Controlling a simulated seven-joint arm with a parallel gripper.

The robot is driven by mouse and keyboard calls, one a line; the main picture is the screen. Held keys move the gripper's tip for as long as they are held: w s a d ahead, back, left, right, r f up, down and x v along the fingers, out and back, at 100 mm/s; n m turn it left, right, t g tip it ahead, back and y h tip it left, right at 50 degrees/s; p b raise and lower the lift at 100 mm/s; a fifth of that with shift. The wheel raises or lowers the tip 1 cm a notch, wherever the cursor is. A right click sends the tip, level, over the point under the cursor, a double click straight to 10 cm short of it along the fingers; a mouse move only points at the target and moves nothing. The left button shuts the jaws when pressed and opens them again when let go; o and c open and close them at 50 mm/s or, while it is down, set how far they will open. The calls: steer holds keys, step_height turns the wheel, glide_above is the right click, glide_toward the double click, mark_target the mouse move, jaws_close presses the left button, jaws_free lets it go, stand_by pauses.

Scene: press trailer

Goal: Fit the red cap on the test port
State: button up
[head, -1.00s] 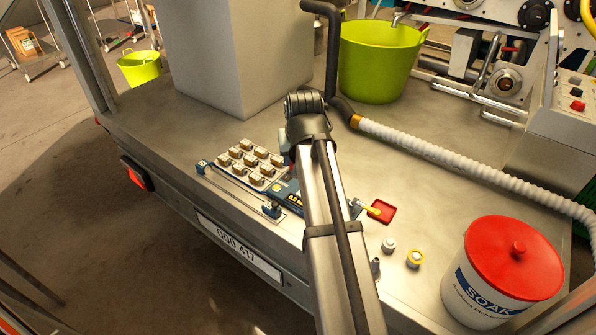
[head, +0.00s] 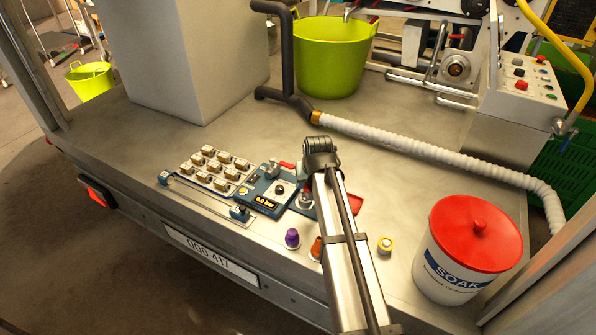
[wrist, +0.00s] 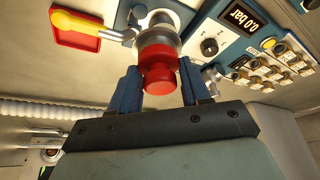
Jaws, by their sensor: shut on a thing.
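The red cap (wrist: 160,76) sits between the blue fingers of my gripper (wrist: 160,68), which is shut on it. In the wrist view a silver cylindrical fitting (wrist: 158,42), seemingly the test port, stands directly beyond the cap, roughly in line with it. I cannot tell whether the cap is seated on it or only in front of it. The blue test panel (head: 268,196) with its "0.0 bar" display lies left of my arm in the head view; it also shows in the wrist view (wrist: 235,30).
A yellow-handled lever (wrist: 75,22) lies over a red tray (wrist: 85,40). A SOAK tub (head: 470,250) stands right. A white hose (head: 430,148) crosses behind.

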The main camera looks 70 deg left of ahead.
mark_target(306, 187)
steer(key=shift+n+g, duration=0.3)
steer(key=shift+n, duration=0.5)
steer(key=shift+a+f, duration=1.1)
steer(key=shift+f, duration=0.3)
steer(key=shift+a+f, duration=1.1)
steer(key=shift+f, duration=0.3)
steer(key=shift+f, duration=0.65)
steer(key=o, duration=0.9)
steer(key=shift+c, duration=0.2)
steer(key=shift+r, duration=0.1)
steer(key=shift+v, duration=5.45)
